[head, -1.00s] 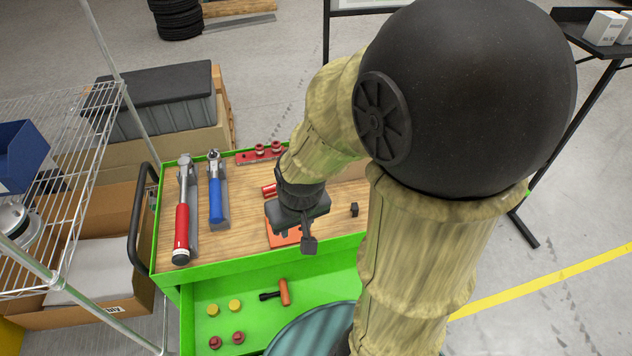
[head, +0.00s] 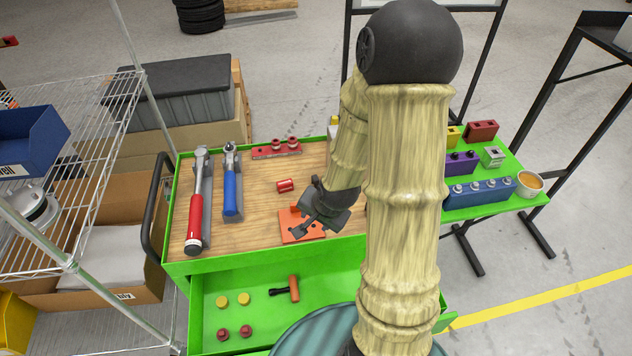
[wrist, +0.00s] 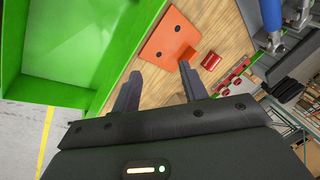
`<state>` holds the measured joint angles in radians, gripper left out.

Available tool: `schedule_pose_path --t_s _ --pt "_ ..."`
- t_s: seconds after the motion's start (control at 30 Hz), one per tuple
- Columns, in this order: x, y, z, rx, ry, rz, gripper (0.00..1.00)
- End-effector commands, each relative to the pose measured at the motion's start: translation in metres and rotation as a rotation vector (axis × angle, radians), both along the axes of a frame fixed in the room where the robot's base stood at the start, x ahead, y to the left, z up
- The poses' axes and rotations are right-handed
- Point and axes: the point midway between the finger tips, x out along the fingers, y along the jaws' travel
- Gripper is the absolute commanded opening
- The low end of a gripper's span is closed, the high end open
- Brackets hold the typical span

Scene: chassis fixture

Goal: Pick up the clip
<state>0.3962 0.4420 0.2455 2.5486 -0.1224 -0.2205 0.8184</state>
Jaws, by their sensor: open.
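My gripper (head: 309,226) is open and empty, low over the front of the wooden cart top. In the wrist view its two fingers (wrist: 160,72) are spread over bare wood beside an orange plate. The orange plate (head: 289,224) lies flat under and beside my gripper; it has holes and a raised tab, and it also shows in the wrist view (wrist: 163,38). I cannot surely pick out the clip. A small dark piece seen earlier right of the plate is now hidden, apparently behind my arm.
A red cylinder (head: 285,185) lies behind the plate. A red-handled tool (head: 196,220) and a blue-handled tool (head: 230,190) lie at left. A red rail (head: 276,148) is at the back. The open green drawer (head: 255,325) is in front. A side shelf holds coloured blocks (head: 481,130).

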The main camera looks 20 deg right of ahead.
Motion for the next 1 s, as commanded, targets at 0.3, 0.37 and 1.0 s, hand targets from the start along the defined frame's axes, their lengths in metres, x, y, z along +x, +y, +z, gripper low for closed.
schedule_pose_path --t_s 0.3,0.37,1.0 --pt "0.031 -0.020 -0.065 0.512 -0.134 -0.686 0.44" --pt "0.037 -0.025 -0.071 0.630 -0.163 -0.820 0.44" --pt "0.065 -0.088 -0.067 1.594 -0.384 -1.647 0.44"
